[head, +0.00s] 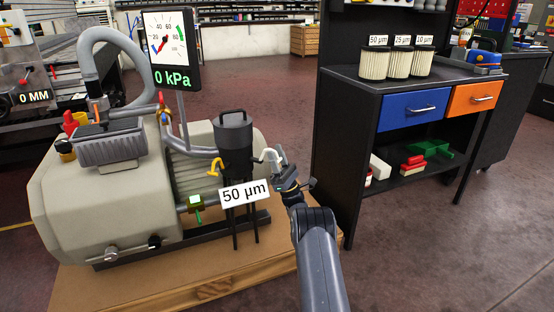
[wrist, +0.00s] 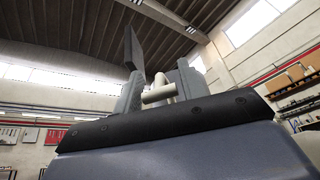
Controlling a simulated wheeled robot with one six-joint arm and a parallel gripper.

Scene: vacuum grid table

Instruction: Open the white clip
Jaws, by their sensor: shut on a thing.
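The white clip (head: 268,155) is a curved hook shape on the right side of the black filter housing (head: 235,140). My gripper (head: 280,162) reaches it from the right and is shut on it. In the wrist view the white clip (wrist: 159,93) shows as a pale bar between the two grey fingers of my gripper (wrist: 158,88). A yellow clip (head: 214,167) sits on the housing's left side. The housing lid with its handle (head: 233,117) is on top. The clip's lower part is hidden by my gripper.
A beige vacuum pump (head: 90,210) with a grey hose stands left of the housing on a wooden pallet (head: 170,285). A gauge display (head: 172,50) reads 0 kPa. A dark workbench (head: 370,100) with several filter cartridges stands at the right. Open floor lies at the lower right.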

